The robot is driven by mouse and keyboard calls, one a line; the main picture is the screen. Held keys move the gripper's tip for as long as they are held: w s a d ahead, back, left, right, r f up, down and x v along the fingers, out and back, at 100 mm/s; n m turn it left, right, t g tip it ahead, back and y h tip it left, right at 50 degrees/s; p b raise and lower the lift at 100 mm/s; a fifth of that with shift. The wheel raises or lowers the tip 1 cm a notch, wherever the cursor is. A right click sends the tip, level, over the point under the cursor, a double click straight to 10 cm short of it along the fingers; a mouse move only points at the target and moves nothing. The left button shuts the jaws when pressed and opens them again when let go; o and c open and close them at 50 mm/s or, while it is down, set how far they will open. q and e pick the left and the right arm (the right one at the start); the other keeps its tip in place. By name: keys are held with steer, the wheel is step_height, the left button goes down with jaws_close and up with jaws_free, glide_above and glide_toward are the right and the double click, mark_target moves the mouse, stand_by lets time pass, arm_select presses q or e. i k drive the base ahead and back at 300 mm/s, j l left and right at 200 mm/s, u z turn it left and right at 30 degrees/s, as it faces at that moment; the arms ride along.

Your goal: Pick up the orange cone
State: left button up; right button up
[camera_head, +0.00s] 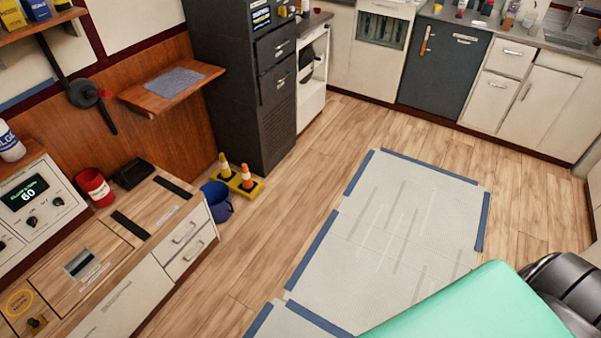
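An orange cone (246,177) with a pale band stands upright on a low yellow base (256,189) on the floor. It is beside the dark tall cabinet and just right of a blue bucket. A second, more yellow cone (225,168) with a pale band stands on the same base, to the left of the orange one. Both cones are small in the view. Neither of my grippers shows in the head view.
The blue bucket (217,201) stands between the cones and the wooden-topped counter (170,207). The dark cabinet (243,90) rises behind the cones. Wood floor (300,195) is clear to their right, up to a taped grey mat (390,220). A green surface (485,305) fills the lower right.

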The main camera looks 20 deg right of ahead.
mark_target(247, 185)
steer(key=z, duration=0.35)
steer(key=i+l+z, duration=0.3)
steer(key=i, duration=0.2)
steer(key=i+l+z, duration=0.25)
steer(key=i, duration=0.6)
steer(key=i+l+z, duration=0.1)
steer(key=i+z, duration=0.15)
steer(key=i, duration=0.6)
